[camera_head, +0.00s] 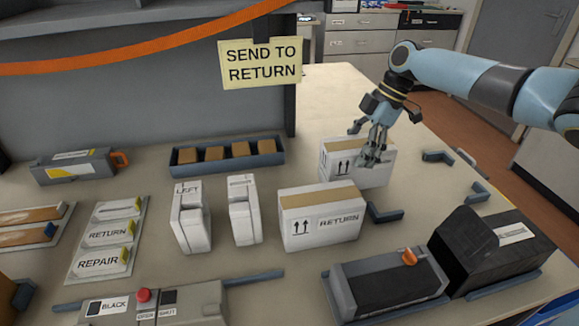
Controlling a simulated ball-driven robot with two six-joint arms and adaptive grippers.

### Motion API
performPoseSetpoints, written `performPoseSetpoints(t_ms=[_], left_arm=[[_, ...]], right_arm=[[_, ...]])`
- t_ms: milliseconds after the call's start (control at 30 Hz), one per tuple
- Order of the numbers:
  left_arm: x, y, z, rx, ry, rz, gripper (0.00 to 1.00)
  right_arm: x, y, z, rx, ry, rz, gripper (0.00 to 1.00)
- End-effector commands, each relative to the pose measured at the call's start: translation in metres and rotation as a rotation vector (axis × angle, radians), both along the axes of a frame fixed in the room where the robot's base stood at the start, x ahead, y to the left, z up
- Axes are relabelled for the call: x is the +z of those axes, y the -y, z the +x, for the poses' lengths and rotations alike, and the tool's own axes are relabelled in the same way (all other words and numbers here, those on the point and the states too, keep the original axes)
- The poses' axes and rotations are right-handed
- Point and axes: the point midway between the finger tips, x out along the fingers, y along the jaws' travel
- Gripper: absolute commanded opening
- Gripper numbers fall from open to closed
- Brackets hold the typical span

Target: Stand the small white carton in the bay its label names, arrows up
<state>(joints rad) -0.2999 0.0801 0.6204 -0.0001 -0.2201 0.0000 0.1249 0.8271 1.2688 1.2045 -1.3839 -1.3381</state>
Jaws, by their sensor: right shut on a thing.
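My right gripper (372,158) is shut on a white carton (342,172) with a tan tape strip on top. The carton is upright, with black arrows pointing up on its front; the fingers hide part of that face, and I cannot read its label. I cannot tell whether its base touches the table. A second white carton (320,232), in front of it, stands upright with up arrows and the word RETURN. A yellow sign (261,63) reads SEND TO RETURN. My left gripper is not in view.
Blue-grey corner brackets (386,214) sit on the table right of the cartons. Two white cartridges (191,222), one marked LEFT, stand left of them. A black box (490,250) and a grey tray unit (388,283) occupy the front right. A rack of brown blocks (228,157) lies behind.

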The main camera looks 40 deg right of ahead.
Motion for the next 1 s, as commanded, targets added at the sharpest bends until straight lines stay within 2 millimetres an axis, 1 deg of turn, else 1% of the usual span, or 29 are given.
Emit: performPoseSetpoints(t_ms=[33, 300, 400, 500, 600, 700, 767, 1000], left_arm=[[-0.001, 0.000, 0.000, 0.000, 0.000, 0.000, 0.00], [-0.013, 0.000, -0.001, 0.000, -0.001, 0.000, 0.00], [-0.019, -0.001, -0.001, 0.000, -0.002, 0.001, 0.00], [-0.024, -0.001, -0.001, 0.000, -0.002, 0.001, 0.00], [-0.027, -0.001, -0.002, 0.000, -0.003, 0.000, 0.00], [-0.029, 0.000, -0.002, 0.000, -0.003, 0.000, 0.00], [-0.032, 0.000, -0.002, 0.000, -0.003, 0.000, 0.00], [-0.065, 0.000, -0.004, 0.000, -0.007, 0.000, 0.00]], right_arm=[[0.001, -0.016, 0.009, 0.004, 0.007, 0.005, 0.29], [-0.001, -0.084, 0.048, 0.003, 0.006, 0.004, 0.29], [-0.002, -0.108, 0.061, 0.002, 0.006, 0.004, 0.29], [-0.001, -0.125, 0.071, 0.002, 0.004, 0.003, 0.29], [-0.001, -0.135, 0.076, 0.001, 0.004, 0.001, 0.29], [-0.001, -0.139, 0.078, 0.001, 0.001, -0.001, 0.29], [-0.004, -0.139, 0.078, 0.001, 0.001, -0.001, 0.29], [-0.035, -0.139, 0.078, 0.001, 0.000, -0.001, 0.29]])
